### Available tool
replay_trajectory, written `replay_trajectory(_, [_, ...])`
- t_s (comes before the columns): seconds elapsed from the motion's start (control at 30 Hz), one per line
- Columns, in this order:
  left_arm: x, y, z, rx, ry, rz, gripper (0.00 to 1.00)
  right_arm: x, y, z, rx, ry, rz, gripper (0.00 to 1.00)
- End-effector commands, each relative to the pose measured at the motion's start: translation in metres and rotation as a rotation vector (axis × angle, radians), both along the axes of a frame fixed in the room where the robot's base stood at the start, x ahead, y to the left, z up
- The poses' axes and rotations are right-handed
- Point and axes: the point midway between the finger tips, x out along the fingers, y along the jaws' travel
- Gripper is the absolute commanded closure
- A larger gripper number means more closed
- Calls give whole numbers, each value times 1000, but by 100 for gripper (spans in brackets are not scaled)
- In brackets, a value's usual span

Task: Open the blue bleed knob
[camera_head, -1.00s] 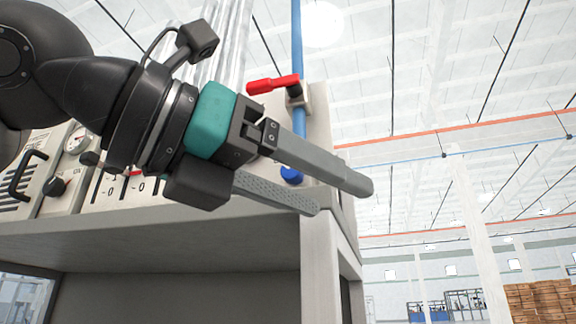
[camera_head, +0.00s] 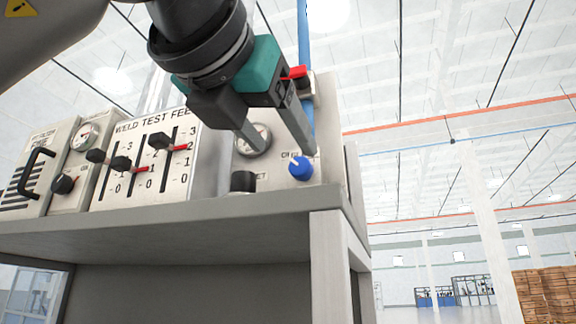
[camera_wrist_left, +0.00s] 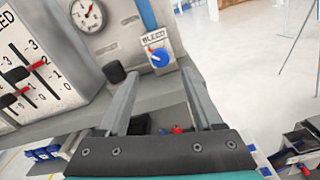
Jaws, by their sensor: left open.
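The blue bleed knob (camera_head: 300,167) is a round knob with a pale pointer mark, on the panel's right part below a blue pipe. It also shows in the left wrist view (camera_wrist_left: 159,58), under a label reading BLEED. My left gripper (camera_head: 286,152) is open and empty, its fingers pointing down at the panel just above and left of the knob in the head view. In the left wrist view the gripper (camera_wrist_left: 155,105) has the knob beyond and between its fingertips, apart from them. My right gripper is not in view.
A red-handled valve (camera_head: 296,73) sits on the blue pipe above. A black knob (camera_head: 243,181) and a gauge (camera_head: 254,139) are left of the blue knob. Sliders (camera_head: 160,141) stand further left. The grey shelf (camera_head: 180,233) runs below.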

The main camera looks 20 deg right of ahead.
Motion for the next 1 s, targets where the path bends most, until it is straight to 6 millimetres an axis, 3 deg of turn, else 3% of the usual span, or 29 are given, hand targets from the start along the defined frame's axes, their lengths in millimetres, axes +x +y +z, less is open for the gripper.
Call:
replay_trajectory(0.1, [22, -15, 2, 1, 3, 0, 32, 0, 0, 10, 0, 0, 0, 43])
replay_trajectory(0.3, [47, -32, 2, 0, 2, -2, 32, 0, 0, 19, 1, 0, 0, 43])
replay_trajectory(0.77, [59, -40, 0, 0, -1, -1, 32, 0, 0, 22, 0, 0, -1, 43])
replay_trajectory(1.0, [58, -40, 0, 0, -1, -1, 58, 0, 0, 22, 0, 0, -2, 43])
